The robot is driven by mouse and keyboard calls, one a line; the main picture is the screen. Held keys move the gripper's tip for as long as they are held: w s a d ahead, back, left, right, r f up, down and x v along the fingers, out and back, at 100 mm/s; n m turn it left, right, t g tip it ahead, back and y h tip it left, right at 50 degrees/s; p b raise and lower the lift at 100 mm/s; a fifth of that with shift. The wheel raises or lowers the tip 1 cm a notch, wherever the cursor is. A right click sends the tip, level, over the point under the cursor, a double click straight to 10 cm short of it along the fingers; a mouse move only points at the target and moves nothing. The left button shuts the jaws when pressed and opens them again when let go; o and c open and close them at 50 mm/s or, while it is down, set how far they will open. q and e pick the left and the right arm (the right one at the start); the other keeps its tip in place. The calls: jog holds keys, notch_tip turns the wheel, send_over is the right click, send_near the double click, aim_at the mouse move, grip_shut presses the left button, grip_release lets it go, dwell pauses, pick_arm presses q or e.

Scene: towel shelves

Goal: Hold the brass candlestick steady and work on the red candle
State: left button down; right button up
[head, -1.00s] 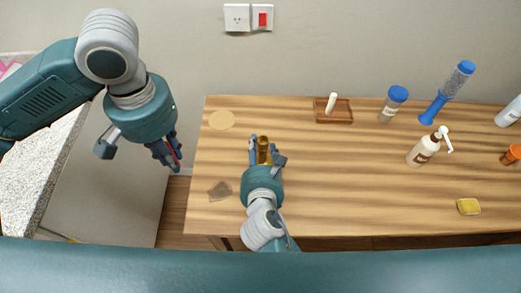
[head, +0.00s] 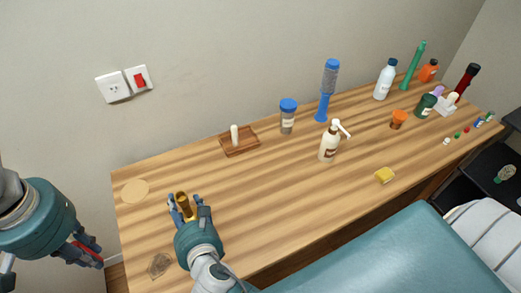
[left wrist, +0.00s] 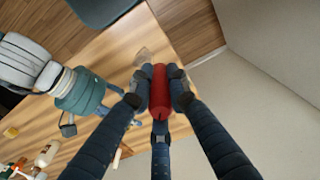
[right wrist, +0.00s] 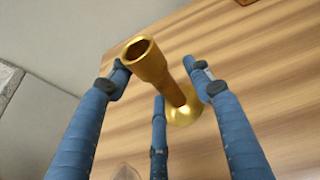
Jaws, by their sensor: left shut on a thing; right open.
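The brass candlestick (head: 183,202) stands upright near the left end of the wooden table. In the right wrist view it (right wrist: 172,85) shows an empty socket and a round flared base. My right gripper (head: 187,208) is open, its fingers around the candlestick; in the right wrist view the fingers (right wrist: 160,88) stand apart from the stem. My left gripper (head: 88,252) is off the table's left end, shut on the red candle. The red candle (left wrist: 160,92) lies between the fingers in the left wrist view (left wrist: 160,88); the head view shows only a little of it (head: 86,247).
The wooden table (head: 250,205) is clear to the right of the candlestick. A small wooden tray (head: 251,148) with a white candle, a blue-lidded jar (head: 288,117), a pump bottle (head: 328,147) and a yellow sponge (head: 384,175) stand farther right.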

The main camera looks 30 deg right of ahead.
jog(key=v, duration=1.2)
jog(key=w+d+r+t+h, duration=0.1)
jog(key=w+d, duration=0.5)
jog(key=d, duration=0.9)
jog(key=w+d+r+t+h, duration=0.1)
jog(key=w+d+r+h, duration=0.2)
jog(key=d, duration=1.2)
jog(key=w+h, duration=0.3)
jog(key=w, duration=0.1)
jog(key=shift+d+r+t, duration=0.15)
jog(key=shift+d+t, duration=0.15)
jog(key=shift+t, duration=0.1)
